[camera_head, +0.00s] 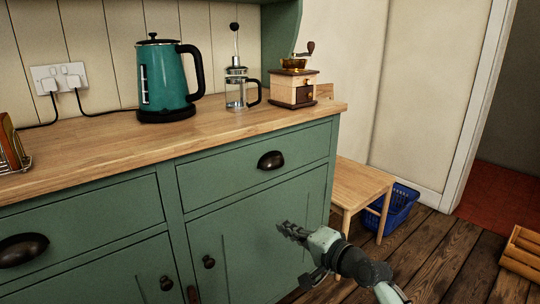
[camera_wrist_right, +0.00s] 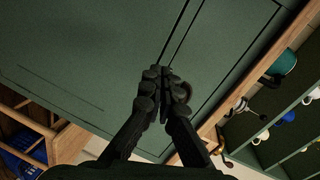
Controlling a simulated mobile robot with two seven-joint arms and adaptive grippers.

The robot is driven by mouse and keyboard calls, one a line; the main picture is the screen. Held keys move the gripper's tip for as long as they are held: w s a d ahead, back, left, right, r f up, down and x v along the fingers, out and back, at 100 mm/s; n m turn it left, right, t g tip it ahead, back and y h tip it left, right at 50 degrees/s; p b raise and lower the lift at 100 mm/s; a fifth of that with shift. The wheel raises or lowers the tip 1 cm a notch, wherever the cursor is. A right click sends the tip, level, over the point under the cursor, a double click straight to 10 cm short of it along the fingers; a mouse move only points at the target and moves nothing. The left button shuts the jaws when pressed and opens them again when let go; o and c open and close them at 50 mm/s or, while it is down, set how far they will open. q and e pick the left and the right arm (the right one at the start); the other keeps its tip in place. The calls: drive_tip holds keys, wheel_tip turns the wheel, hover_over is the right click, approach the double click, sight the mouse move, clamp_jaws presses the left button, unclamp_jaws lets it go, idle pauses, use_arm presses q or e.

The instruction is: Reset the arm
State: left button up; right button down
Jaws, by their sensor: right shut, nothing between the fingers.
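My right gripper (camera_head: 292,232) is in front of the green lower cupboard door (camera_head: 245,225), below the countertop. Its fingers are shut and empty. In the right wrist view the shut fingers (camera_wrist_right: 160,72) point at the green cupboard front (camera_wrist_right: 90,60); a dark round knob shows partly behind them. I cannot tell whether the fingertips touch the cupboard. My left gripper is not in view.
The wooden countertop (camera_head: 110,143) carries a teal kettle (camera_head: 165,80), a French press (camera_head: 237,88) and a coffee grinder (camera_head: 292,88). A wooden stool (camera_head: 360,183), blue basket (camera_head: 399,207) and wooden crate (camera_head: 522,252) stand at right. Open floor lies between.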

drive_tip(key=s+d+f+n+g+h+p, duration=0.1)
drive_tip(key=s+d+f+n+g+h, duration=0.15)
drive_tip(key=s+f, duration=0.3)
drive_tip(key=s+d+f+n+g+h, duration=0.1)
drive_tip(key=s+d+f+h, duration=0.1)
drive_tip(key=s+d+f, duration=0.4)
drive_tip(key=s+d+f+n+g+h+p, duration=0.1)
drive_tip(key=s+f+n+g+h, duration=0.1)
drive_tip(key=s+f, duration=0.45)
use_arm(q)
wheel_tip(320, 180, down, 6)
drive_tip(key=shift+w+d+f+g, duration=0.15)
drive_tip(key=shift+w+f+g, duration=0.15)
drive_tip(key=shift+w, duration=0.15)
use_arm(e)
drive_tip(key=s+d+f+n+g+h, duration=0.2)
drive_tip(key=s+d+f, duration=0.2)
drive_tip(key=s+d, duration=0.2)
drive_tip(key=s+d+f+n+g+h, duration=0.2)
drive_tip(key=s+d+f, duration=0.2)
drive_tip(key=s, duration=0.6)
drive_tip(key=shift+d, duration=1)
drive_tip(key=shift+h, duration=0.25)
